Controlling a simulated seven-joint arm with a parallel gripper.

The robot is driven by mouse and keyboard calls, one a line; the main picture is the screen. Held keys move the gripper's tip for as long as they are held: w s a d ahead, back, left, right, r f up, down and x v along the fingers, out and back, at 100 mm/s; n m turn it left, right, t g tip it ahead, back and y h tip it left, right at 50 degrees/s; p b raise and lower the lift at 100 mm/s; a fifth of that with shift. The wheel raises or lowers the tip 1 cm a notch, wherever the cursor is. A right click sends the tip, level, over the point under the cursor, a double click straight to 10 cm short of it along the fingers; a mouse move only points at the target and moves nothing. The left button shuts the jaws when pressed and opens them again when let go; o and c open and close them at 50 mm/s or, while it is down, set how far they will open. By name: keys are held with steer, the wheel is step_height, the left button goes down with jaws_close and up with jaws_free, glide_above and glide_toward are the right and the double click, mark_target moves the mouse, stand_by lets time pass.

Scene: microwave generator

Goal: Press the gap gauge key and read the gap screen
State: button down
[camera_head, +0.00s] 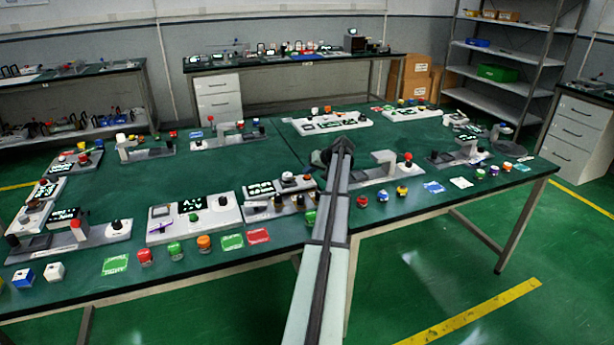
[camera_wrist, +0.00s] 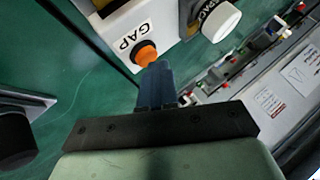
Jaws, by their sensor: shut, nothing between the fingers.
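In the wrist view, an orange key (camera_wrist: 147,54) stands on a white housing beside a printed GAP label (camera_wrist: 131,37). My gripper (camera_wrist: 159,68) is shut and empty. Its tips are right at the key's lower right edge; I cannot tell whether they touch it. A dark recess (camera_wrist: 108,7) shows at the top edge of the housing, too cut off to read as a screen. In the head view my gripper (camera_head: 342,147) is over the middle of the green table, hiding what lies behind it.
A white knob (camera_wrist: 221,22) with a partly hidden label stands right of the key. In the head view, several panels with keys and small screens line the table (camera_head: 230,172). A white panel (camera_head: 360,123) lies beyond my gripper. The table's centre left is clear.

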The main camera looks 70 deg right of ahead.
mark_target(309, 176)
stand_by(0.5)
steer(key=shift+r, duration=0.9)
steer(key=shift+r, duration=2.5)
